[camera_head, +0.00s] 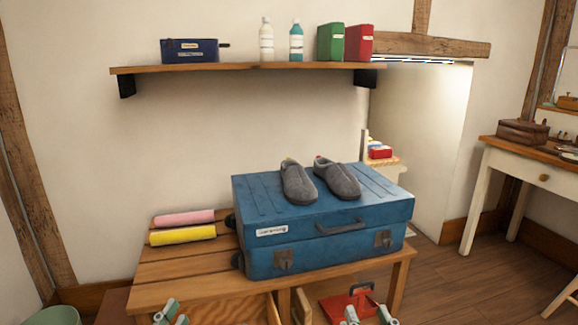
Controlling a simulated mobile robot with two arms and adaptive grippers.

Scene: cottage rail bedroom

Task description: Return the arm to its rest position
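My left gripper (171,313) shows only at the bottom edge, in front of the wooden bench. Its grey-green fingertips look a little apart, with nothing seen between them. My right gripper (368,315) also shows only at the bottom edge, further right, with its fingertips apart. A red object (340,301) lies behind and beside it, low under the bench top; I cannot see any contact. The rest of both arms is out of view.
A wooden bench (185,255) carries a blue suitcase (330,245) with grey slippers (298,183) on it, plus pink (184,217) and yellow (182,235) rolls. A wall shelf (240,67) holds bottles and boxes. A desk (515,155) stands right; floor between is clear.

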